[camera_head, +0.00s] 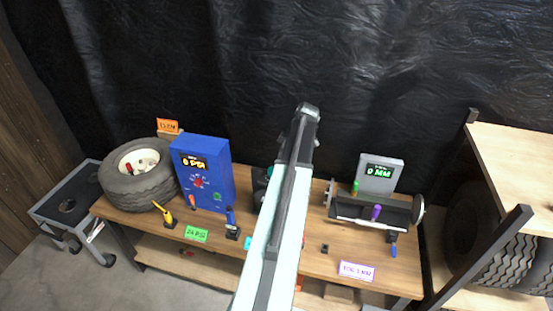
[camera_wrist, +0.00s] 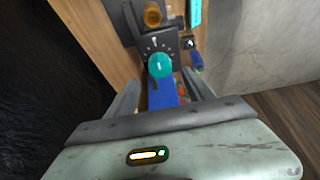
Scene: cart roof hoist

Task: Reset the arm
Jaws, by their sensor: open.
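My arm (camera_head: 274,235) rises from the bottom edge of the head view, over the middle of the workbench, to a dark joint against the black curtain. The jaws cannot be made out in the head view. In the wrist view my gripper (camera_wrist: 160,80) is open, one finger on each side, and I see nothing held. Beyond the fingers is a dark panel with a teal knob (camera_wrist: 160,64). A blue surface (camera_wrist: 162,93) shows between the fingers. In the head view the arm partly hides the dark unit (camera_head: 259,184) at the bench's middle.
On the bench (camera_head: 314,262) a tire (camera_head: 140,190) and a blue box reading 0 PSI (camera_head: 204,174) stand left. A roller rig (camera_head: 362,210) and a grey gauge reading 0 MM (camera_head: 379,174) stand right. A dark shelf post (camera_head: 475,262) rises beside the bench's right end.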

